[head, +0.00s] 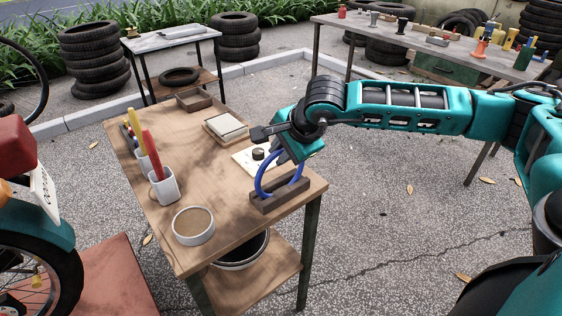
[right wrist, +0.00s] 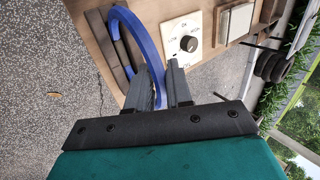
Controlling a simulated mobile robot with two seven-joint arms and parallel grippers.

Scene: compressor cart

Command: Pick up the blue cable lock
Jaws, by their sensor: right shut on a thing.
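The blue cable lock (head: 262,178) is a blue ring standing upright in a dark wooden holder (head: 278,199) at the near right corner of the wooden cart. It also shows in the right wrist view (right wrist: 146,38), where its arc runs down between the fingers. My right gripper (head: 287,160) reaches in from the right and is shut on the lock's upper part. In the right wrist view the gripper's fingers (right wrist: 161,78) stand on either side of the blue ring. The lock's lower part still sits in the holder. My left gripper is not in view.
Beside the lock lies a white panel with a dark knob (right wrist: 190,44). The cart top (head: 221,208) also bears a round tin (head: 193,226), white cups with red and yellow handles (head: 163,186), and a pale square block (head: 226,127). A motorbike (head: 30,225) stands at left.

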